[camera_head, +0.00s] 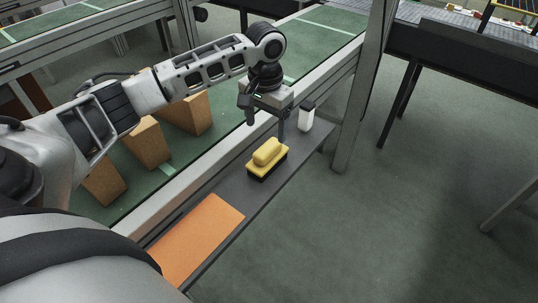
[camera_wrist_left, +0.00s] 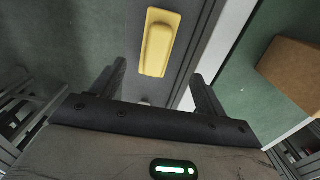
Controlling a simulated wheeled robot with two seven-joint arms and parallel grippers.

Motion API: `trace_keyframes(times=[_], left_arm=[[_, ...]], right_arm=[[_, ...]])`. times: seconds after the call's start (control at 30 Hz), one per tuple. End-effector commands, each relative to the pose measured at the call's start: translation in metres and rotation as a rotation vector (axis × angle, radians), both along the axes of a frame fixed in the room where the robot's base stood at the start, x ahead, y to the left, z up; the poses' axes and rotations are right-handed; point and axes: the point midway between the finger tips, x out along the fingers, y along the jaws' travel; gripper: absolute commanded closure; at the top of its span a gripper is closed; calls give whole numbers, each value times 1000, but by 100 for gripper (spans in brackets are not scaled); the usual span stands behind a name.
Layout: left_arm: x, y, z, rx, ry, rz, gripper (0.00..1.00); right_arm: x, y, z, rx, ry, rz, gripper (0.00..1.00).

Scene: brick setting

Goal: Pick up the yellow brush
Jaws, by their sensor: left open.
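The yellow brush (camera_head: 267,158) lies on a narrow dark shelf (camera_head: 222,189) beside the conveyor. It has a yellow handle on top and a dark lower part. In the left wrist view the brush (camera_wrist_left: 158,42) shows at the top, beyond the fingertips. My left gripper (camera_head: 266,121) is open and empty, above the shelf and close to the brush. Its two fingers (camera_wrist_left: 157,78) stand apart in the left wrist view, with nothing between them. My right gripper is not in view.
A white bottle with a dark cap (camera_head: 306,120) stands on the shelf beyond the brush. An orange sheet (camera_head: 197,238) lies at the near end. Several brown boxes (camera_head: 148,143) stand on the green conveyor. A metal post (camera_head: 360,100) rises at the shelf's far end.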

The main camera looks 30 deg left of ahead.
Motion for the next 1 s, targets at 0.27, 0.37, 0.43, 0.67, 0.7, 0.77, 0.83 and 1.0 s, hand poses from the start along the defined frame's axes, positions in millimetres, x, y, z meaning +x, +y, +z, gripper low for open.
trace_keyframes(times=[0.27, 0.37, 0.43, 0.67, 0.7, 0.77, 0.83, 1.0], left_arm=[[0, -1, -42, 0, 1, 0, 25], [0, -1, -47, 0, -1, 0, 25], [-1, -2, -53, 0, 1, 0, 25], [-3, -6, -87, 1, 1, 0, 25], [-3, -6, -91, 0, 0, 0, 25], [-3, -5, -95, 1, 0, -1, 25], [-3, -5, -98, 1, -1, -1, 25], [-3, -5, -98, 1, -2, -1, 25]], right_arm=[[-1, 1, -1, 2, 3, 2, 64], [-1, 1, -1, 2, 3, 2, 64], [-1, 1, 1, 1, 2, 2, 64], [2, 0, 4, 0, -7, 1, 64], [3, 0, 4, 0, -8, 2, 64], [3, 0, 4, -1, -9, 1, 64], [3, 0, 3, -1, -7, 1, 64], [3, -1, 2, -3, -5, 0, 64]])
